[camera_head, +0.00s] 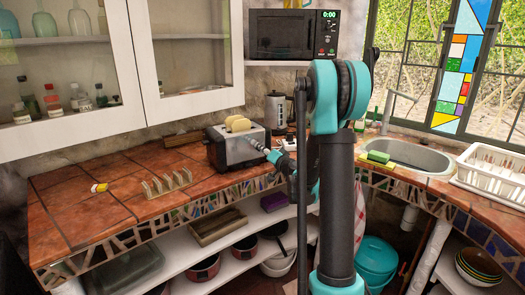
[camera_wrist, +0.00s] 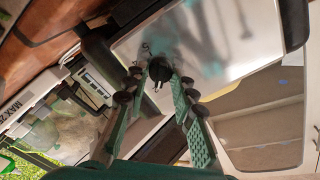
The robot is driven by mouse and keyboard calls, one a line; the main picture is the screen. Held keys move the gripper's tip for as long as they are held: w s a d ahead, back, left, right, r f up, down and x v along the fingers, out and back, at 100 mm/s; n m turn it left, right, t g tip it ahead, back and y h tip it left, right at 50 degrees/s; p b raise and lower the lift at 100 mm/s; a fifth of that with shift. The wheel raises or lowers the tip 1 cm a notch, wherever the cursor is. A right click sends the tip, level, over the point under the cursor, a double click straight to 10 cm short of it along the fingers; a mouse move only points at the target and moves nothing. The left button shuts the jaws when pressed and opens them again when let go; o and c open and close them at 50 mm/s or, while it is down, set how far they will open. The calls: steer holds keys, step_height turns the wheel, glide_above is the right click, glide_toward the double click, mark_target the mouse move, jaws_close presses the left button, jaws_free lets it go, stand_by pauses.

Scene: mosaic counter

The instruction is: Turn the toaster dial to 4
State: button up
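The silver toaster (camera_head: 232,152) stands on the tiled counter, with two bread slices (camera_head: 238,124) in its top. In the wrist view its shiny end panel (camera_wrist: 215,45) fills the upper middle, tilted. My gripper (camera_head: 270,155) is at the toaster's right end in the head view. In the wrist view my gripper (camera_wrist: 161,80) has its two teal fingers apart, one on each side of the dial, with a gap visible on both sides. The dial is hidden in the head view.
A toast rack (camera_head: 167,184) and a small yellow-and-white item (camera_head: 99,187) lie on the counter to the left. A kettle (camera_head: 278,113) stands behind the toaster. A sink (camera_head: 415,157) is to the right. The counter's left part is mostly clear.

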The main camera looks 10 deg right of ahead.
jaws_close()
steer(key=shift+m, duration=0.4)
steer(key=m, duration=0.2)
steer(key=shift+m, duration=0.4)
steer(key=m, duration=0.4)
steer(key=shift+d+f+m, duration=0.1)
steer(key=shift+m, duration=0.2)
steer(key=m, duration=0.4)
steer(key=shift+f+m, duration=0.1)
steer(key=shift+m, duration=0.2)
steer(key=m, duration=0.4)
steer(key=shift+m, duration=0.4)
